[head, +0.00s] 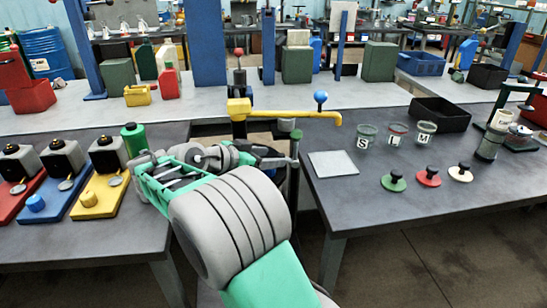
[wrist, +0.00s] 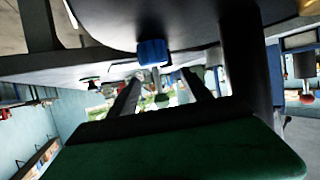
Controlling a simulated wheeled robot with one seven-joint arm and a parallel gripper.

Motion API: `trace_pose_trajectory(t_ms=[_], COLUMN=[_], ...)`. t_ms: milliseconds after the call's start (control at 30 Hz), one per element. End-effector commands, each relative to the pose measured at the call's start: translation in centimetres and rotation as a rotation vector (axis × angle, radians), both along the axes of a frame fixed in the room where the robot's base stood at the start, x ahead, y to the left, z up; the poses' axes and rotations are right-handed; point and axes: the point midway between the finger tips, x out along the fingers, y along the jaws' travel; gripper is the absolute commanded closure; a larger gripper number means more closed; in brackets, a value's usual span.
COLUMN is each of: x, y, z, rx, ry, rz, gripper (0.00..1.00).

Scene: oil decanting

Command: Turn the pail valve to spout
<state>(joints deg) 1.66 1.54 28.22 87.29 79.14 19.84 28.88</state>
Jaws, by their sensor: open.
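A yellow pipe fitting (head: 285,116) stands between the two front tables. An upright lever with a red knob (head: 239,52) rises at its left end, and a blue ball knob (head: 321,97) stands near its right end. I cannot tell for sure which part is the pail valve. My gripper (head: 272,160) is low behind my forearm, below the fitting, and mostly hidden in the head view. In the wrist view my gripper (wrist: 160,100) has its two dark fingers apart, with nothing clearly held. A blue part (wrist: 152,52) shows just beyond them.
Three jars (head: 396,134), several knobbed lids (head: 428,177), a white pad (head: 333,164) and a black bin (head: 440,113) stand on the right table. A green bottle (head: 134,139) and coloured trays (head: 98,197) are on the left table. A dark post (head: 295,170) stands close beside my gripper.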

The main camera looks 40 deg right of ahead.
Motion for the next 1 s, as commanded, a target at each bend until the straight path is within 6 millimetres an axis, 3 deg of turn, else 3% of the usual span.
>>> trace_pose_trajectory(t_ms=[267,700,1000], x=[-4.2,-10.1,-11.6], y=[2.9,7.0,7.9], z=[7.3,10.1,9.8], rx=[0.001,0.000,0.000], ry=[0.002,0.003,0.000], rz=[0.002,0.003,0.000], gripper=[0.43,0.43,0.43])
